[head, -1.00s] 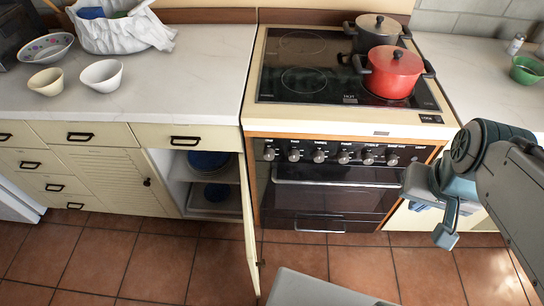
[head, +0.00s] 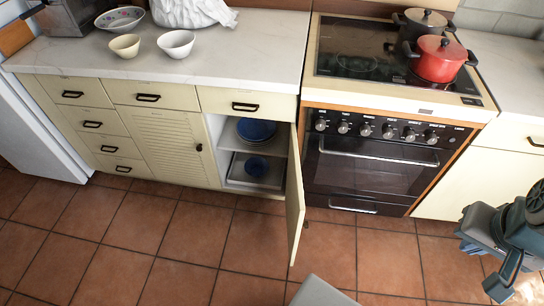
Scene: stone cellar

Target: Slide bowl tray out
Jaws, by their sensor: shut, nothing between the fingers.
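The cabinet (head: 298,200) under the counter stands with its door swung open toward me. Inside, a grey tray (head: 238,176) lies on the lower level with a small blue bowl (head: 256,166) on it. A larger blue bowl or stack of dishes (head: 256,130) sits on the shelf above. My gripper (head: 504,284) is at the lower right, in front of the stove side, shut and empty. It is well away from the cabinet and touches nothing.
The oven (head: 378,165) stands right of the open door, with a red pot (head: 438,60) and a dark pot (head: 420,22) on the hob. Bowls (head: 176,45) stand on the counter. The tiled floor (head: 190,240) is clear in front of the cabinet.

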